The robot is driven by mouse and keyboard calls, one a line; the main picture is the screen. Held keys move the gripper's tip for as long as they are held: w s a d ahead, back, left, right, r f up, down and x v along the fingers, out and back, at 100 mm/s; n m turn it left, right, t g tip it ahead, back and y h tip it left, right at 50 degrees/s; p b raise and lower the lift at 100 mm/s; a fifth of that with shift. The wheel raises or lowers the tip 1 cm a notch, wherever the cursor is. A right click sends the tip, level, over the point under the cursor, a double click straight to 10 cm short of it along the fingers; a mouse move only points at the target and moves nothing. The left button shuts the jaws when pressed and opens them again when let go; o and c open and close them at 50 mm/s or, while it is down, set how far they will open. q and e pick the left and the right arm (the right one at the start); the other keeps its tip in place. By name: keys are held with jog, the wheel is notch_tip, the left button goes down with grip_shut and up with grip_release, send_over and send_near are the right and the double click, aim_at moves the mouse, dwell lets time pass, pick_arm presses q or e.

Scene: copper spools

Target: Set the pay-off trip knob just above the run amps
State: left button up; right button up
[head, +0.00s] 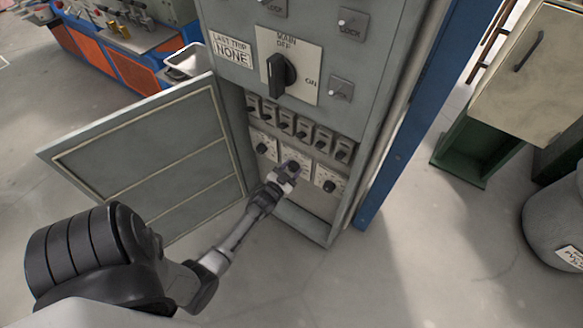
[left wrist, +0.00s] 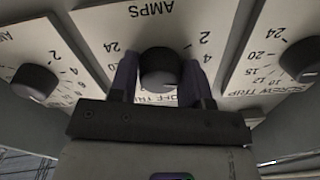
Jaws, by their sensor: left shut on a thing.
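My left gripper (head: 287,173) reaches into the open cabinet at the middle of three trip dials. In the left wrist view the two dark fingers of my left gripper (left wrist: 160,82) are shut on a round black knob, the pay-off trip knob (left wrist: 160,66), one on each side. Its white plate (left wrist: 160,22) appears upside down, with AMPS, 24, 20, 2 and 4 readable and part of "OFF TRIP" behind the fingers. The knob's pointer cannot be made out. My right gripper is not in view.
The screw trip knob (left wrist: 302,60) and another knob (left wrist: 35,82) flank the held one. A row of small breakers (head: 300,128) is above, with the main switch (head: 281,75) higher, beside a "LAST TRIP NONE" card (head: 231,50). The cabinet door (head: 150,155) stands open at left.

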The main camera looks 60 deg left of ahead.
pick_arm(q)
jog(key=shift+m+p, duration=0.3)
jog(key=shift+m, duration=0.9)
jog(key=o, duration=0.9)
jog(key=shift+s+d+p, duration=0.15)
jog(key=shift+s+p, duration=0.15)
jog(key=p+v, duration=0.5)
jog(key=v, duration=0.8)
jog(key=shift+s, duration=0.1)
